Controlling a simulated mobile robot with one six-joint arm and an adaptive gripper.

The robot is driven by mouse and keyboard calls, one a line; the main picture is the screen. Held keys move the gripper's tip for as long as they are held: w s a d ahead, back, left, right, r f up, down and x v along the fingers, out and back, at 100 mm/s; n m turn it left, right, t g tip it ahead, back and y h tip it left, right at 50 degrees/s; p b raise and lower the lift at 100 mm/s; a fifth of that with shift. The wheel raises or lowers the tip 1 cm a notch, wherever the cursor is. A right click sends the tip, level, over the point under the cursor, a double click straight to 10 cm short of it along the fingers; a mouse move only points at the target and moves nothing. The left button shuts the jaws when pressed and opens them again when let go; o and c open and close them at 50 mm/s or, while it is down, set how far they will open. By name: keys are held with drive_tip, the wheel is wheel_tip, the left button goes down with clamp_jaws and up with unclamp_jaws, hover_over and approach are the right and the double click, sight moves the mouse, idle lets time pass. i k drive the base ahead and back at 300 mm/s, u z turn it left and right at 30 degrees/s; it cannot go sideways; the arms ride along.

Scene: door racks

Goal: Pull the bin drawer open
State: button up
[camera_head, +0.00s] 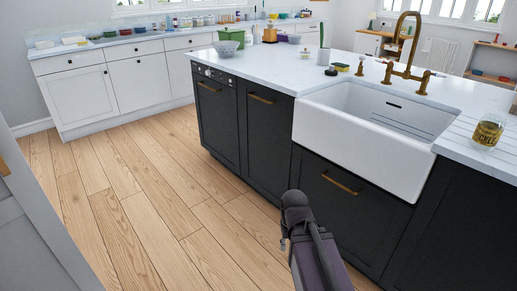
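The dark island has several panel fronts with brass bar handles, all flush and closed. One wide front (335,205) sits under the white sink, with its handle (340,184) near the top. A narrower front (266,140) stands left of the sink with a handle near its top. Another front (215,122) at the left end has a dark control strip above it, like a dishwasher. No label shows which one is the bin drawer. My dark arm rises from the bottom edge in front of the island. Its fingers cannot be made out.
The white sink (365,133) juts slightly forward from the island. A jar (488,131) stands on the countertop at right. The wooden floor (150,200) left of the island is clear. White cabinets line the back, and a pale panel (38,235) stands at far left.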

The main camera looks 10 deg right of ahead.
sight(267, 113)
drive_tip(key=u, duration=0.25)
drive_tip(key=i, duration=1.05)
drive_tip(key=z, duration=0.3)
